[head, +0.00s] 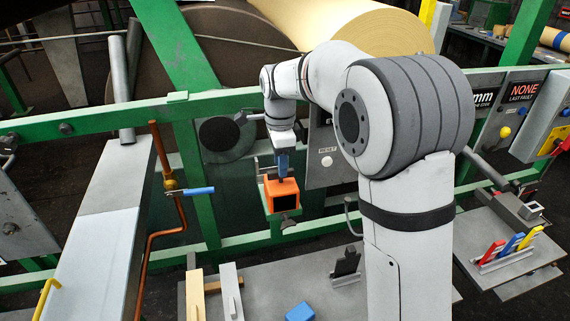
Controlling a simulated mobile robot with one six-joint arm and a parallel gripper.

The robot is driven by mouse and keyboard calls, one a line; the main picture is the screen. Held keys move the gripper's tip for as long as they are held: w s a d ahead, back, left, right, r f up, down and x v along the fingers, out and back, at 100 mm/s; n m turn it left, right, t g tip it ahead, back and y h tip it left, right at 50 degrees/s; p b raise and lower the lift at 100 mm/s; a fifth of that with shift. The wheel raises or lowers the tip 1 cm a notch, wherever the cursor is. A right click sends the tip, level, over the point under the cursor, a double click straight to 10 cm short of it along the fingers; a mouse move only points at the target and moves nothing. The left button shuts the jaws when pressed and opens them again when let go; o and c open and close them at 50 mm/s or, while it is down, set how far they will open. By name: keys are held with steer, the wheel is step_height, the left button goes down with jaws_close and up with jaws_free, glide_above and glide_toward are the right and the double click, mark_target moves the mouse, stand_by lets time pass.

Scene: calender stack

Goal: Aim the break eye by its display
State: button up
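An orange box with a dark square face (282,197), which looks like the break eye, sits on a small bracket at the green frame, left of my arm. A panel sign reads "NONE LAST FAULT" (524,92). Another panel ending in "mm" (484,99) is partly hidden by my arm. No eye readout is legible.
Green rails (110,112) cross in front of the large rolls (370,28). A copper pipe with a blue-handled valve (190,191) stands to the left. A grey bench (265,285) below holds a blue block (300,312). Red, blue and yellow handles (512,245) stand at right.

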steer(key=shift+f, duration=0.95)
steer(key=shift+c, duration=0.3)
steer(key=shift+r, duration=0.1)
jaws_close()
steer(key=shift+d, duration=0.2)
steer(key=shift+a, duration=0.1)
